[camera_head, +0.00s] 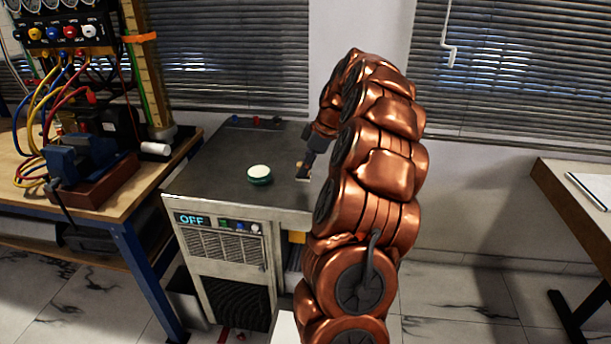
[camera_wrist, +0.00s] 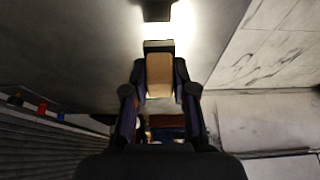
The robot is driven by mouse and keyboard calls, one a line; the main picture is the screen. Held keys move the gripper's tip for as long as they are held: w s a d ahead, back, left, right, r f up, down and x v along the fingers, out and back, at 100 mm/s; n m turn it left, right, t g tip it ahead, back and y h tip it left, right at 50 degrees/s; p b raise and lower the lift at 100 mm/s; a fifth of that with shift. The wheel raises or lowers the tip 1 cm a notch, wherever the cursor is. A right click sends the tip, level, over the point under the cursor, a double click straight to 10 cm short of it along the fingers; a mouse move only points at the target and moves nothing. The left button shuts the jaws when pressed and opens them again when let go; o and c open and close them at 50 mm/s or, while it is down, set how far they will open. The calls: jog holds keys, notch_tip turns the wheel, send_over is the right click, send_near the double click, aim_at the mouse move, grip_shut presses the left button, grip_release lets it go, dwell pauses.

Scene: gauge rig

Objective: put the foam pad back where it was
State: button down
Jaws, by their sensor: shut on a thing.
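A tan, block-shaped piece that looks like the foam pad (camera_wrist: 160,76) sits between the two dark fingers of my gripper (camera_wrist: 160,88) in the wrist view, with a dark greenish band at its far end. My gripper is shut on it. In the head view my gripper (camera_head: 306,158) points down over the right part of the grey cabinet top (camera_head: 218,172), partly hidden by my copper arm. A small tan and pale bit of the held piece shows there, close to the surface; I cannot tell whether it touches.
A round green tin with a white top (camera_head: 260,174) stands left of my gripper. Small coloured pieces (camera_head: 256,121) lie at the cabinet's back edge. A wooden bench with a blue vise (camera_head: 80,160) and cables is at left.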

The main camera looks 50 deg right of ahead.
jog(key=shift+f, duration=1.55)
jog(key=shift+f, duration=0.1)
jog(key=shift+f, duration=0.15)
jog(key=c, duration=0.9)
grip_release()
jog(key=shift+c, duration=0.2)
jog(key=shift+r+p, duration=0.3)
jog(key=shift+r, duration=0.05)
jog(key=b+v, duration=0.1)
jog(key=v, duration=1)
jog(key=shift+s+r, duration=0.15)
jog(key=shift+r, duration=0.25)
